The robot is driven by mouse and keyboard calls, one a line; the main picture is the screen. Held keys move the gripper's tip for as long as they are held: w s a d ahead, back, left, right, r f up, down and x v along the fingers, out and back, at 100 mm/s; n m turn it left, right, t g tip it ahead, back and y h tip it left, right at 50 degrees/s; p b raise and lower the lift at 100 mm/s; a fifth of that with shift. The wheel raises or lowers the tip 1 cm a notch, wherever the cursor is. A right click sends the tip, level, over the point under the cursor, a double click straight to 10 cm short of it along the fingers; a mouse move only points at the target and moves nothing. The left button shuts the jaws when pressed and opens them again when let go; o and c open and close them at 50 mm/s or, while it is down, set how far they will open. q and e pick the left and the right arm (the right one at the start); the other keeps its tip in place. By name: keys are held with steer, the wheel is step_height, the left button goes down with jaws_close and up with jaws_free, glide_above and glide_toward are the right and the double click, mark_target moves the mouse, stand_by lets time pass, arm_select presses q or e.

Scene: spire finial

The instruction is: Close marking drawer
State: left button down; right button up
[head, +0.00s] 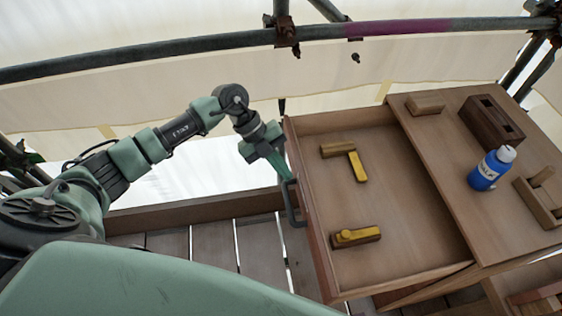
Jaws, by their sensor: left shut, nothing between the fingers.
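The marking drawer (400,222) is pulled out to the left from a wooden cabinet (450,150) and stands wide open. Its dark handle (291,204) is on the drawer's left front face. Inside lie a wood and yellow square-shaped tool (358,166) and a wooden tool with a yellow strip (355,236). My left gripper (284,172) is shut and empty, at the upper part of the drawer front near the handle's top end. I cannot tell whether it touches the front. My right gripper is not in view.
On the cabinet top stand a blue bottle (489,169) with a white cap, a dark slotted block (491,122), a small wooden block (425,105) and a wooden plane-like tool (541,196). A scaffold rail (200,46) runs behind. Plank floor (210,245) is clear left of the drawer.

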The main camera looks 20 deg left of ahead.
mark_target(305, 196)
arm_select(q)
steer(key=shift+x, duration=2.75)
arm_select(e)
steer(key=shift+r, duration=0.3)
arm_select(q)
steer(key=shift+w+d, duration=0.1)
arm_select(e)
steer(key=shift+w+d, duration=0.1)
